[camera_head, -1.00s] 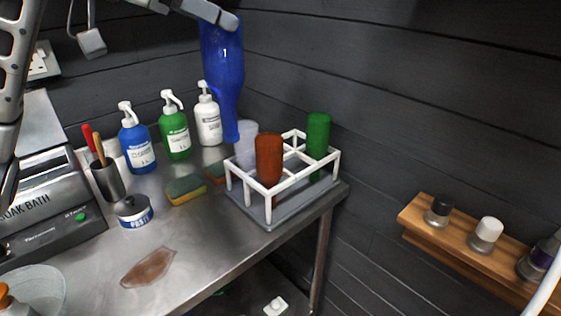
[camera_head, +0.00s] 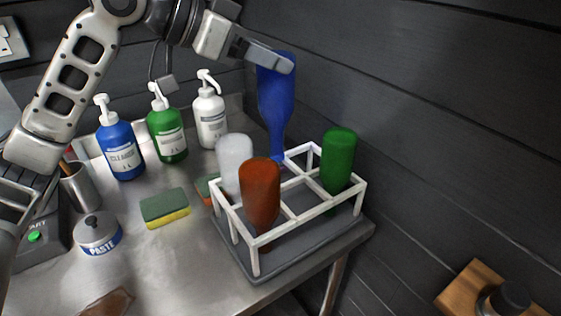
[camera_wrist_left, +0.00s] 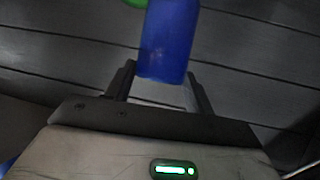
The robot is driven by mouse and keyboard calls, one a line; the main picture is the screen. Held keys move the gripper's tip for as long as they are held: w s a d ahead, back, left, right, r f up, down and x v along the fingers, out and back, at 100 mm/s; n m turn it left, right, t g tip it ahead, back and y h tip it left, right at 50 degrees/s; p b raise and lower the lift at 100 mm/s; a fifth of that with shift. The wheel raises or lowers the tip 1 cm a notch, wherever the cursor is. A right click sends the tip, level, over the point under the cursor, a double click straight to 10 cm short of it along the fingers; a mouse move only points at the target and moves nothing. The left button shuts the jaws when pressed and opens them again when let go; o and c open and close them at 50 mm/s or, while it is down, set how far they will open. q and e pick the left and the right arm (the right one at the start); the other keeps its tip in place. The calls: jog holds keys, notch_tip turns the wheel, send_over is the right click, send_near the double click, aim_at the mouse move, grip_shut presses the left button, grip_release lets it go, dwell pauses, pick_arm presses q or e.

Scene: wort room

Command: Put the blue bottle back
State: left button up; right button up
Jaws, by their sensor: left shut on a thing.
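The blue bottle (camera_head: 275,100) is upside down, its narrow neck pointing down at the back of the white rack (camera_head: 312,216). My left gripper (camera_head: 280,62) is shut on its base end; in the left wrist view the blue bottle (camera_wrist_left: 168,40) sits between the fingers (camera_wrist_left: 160,82). The neck tip is by the rack's back compartment; I cannot tell whether it is inside. An orange-brown bottle (camera_head: 260,190), a green bottle (camera_head: 339,160) and a whitish bottle (camera_head: 235,165) stand inverted in other compartments. My right gripper is out of view.
Blue (camera_head: 120,150), green (camera_head: 167,135) and white (camera_head: 210,122) pump bottles stand left of the rack. A sponge (camera_head: 165,207) and a paste tin (camera_head: 98,236) lie nearer. The rack stands near the table's right edge, beside the dark wall.

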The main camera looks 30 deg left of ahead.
aim_at(267, 128)
pick_arm(q)
notch_tip(267, 128, down, 7)
jog(key=shift+f+b, duration=0.2)
jog(key=shift+b, duration=0.35)
notch_tip(267, 128, down, 4)
jog(key=shift+f, duration=0.4)
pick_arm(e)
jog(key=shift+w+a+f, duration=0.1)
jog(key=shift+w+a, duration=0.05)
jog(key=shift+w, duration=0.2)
pick_arm(q)
jog(key=o, duration=1)
jog(key=shift+f, duration=0.15)
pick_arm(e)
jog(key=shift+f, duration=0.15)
